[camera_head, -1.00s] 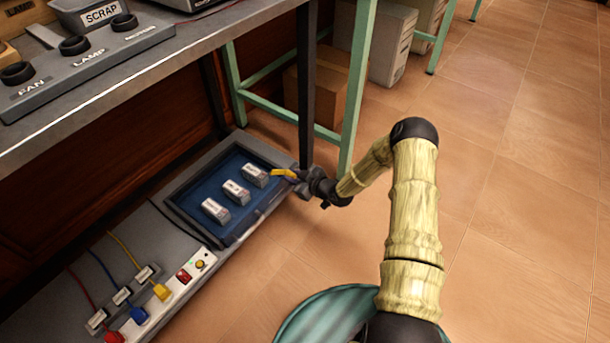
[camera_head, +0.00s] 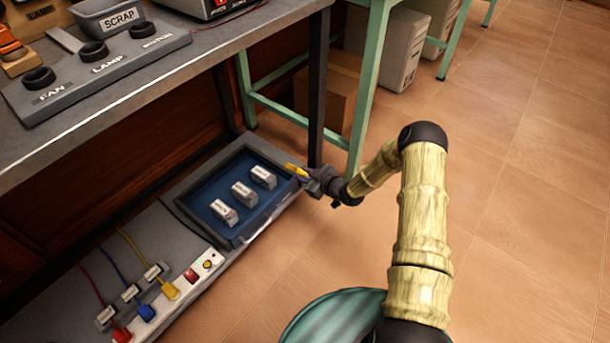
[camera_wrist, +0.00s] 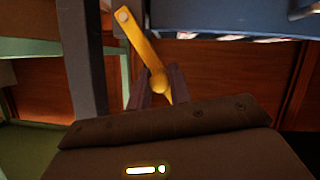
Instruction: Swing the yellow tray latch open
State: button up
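The yellow tray latch (camera_head: 296,169) is at the right end of the blue-lined tray (camera_head: 207,222), by its far corner. In the wrist view the latch (camera_wrist: 143,45) runs slantwise from a round pivot at upper left down to a rounded knob. My gripper (camera_head: 310,176) is at the latch's outer end. In the wrist view my gripper's dark fingers (camera_wrist: 161,88) stand on both sides of the knob end and appear closed on it. Part of the latch tip is hidden low between the fingers.
Several white labelled blocks (camera_head: 243,194) lie in the tray. A dark table leg (camera_head: 318,90) and a green frame leg (camera_head: 364,90) stand close behind my gripper. Coloured plugs (camera_head: 146,312) and a red switch (camera_head: 191,275) sit at lower left. The tiled floor at right is clear.

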jog(key=o, duration=0.4)
jog(key=shift+w+d+f, duration=0.1)
jog(key=shift+d, duration=0.15)
jog(key=shift+c, duration=0.2)
jog(key=shift+o, duration=0.4)
jog(key=shift+a, duration=0.1)
jog(key=p+v, duration=0.7)
jog(key=v, duration=1)
jog(key=shift+s, duration=0.2)
